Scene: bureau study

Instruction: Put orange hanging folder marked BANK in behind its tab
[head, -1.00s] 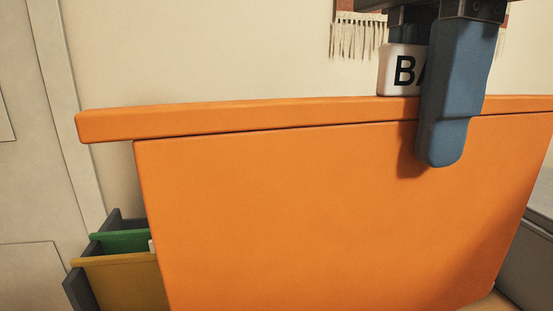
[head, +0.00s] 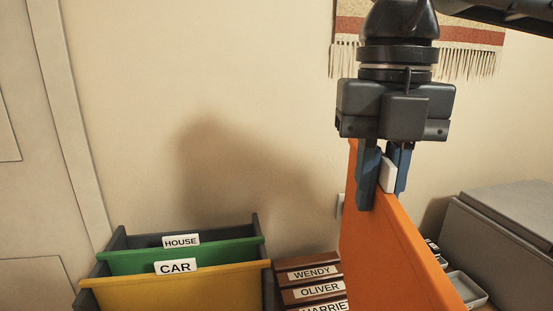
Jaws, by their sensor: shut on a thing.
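My gripper (head: 382,185) is shut on the orange hanging folder (head: 385,255) at its top edge, and holds it up at the right. At the lower left, a dark grey file holder (head: 117,241) holds a green folder (head: 215,255) with a HOUSE tab (head: 181,241) and a yellow folder (head: 190,290) with a CAR tab (head: 175,267). No BANK tab shows on the holder.
Brown boxes labelled WENDY (head: 312,273), OLIVER (head: 320,290) and HARRIET, partly cut off, stand between the holder and the orange folder. A grey case (head: 500,250) and a small tray (head: 466,288) are at the right. A fringed wall hanging (head: 470,38) is behind my arm.

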